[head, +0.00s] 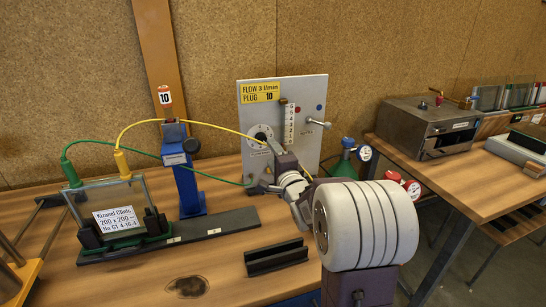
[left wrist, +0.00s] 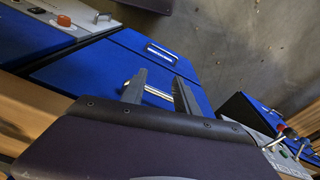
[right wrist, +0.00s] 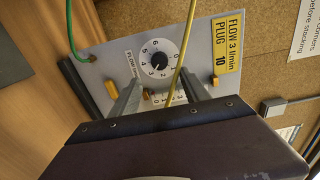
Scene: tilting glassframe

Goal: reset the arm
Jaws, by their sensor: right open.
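My right gripper (head: 272,146) is in front of the grey flow panel (head: 310,115) in the head view, close to its white dial (head: 262,133). In the right wrist view the right gripper (right wrist: 160,88) has its fingers apart, with nothing held between them. The numbered dial (right wrist: 160,59) shows beyond and between the fingertips; I cannot tell whether they touch it. My left gripper does not show in the head view. In the left wrist view the left gripper (left wrist: 158,82) has its fingers apart and empty, above a blue cabinet (left wrist: 120,62) with a silver handle.
A glass frame (head: 115,208) with a label stands clamped on a dark rail at the left. A blue post (head: 188,185) stands beside it. Yellow and green hoses (head: 118,143) run to the panel. A black slotted block (head: 276,257) lies in front. A metal box (head: 428,125) sits on the right bench.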

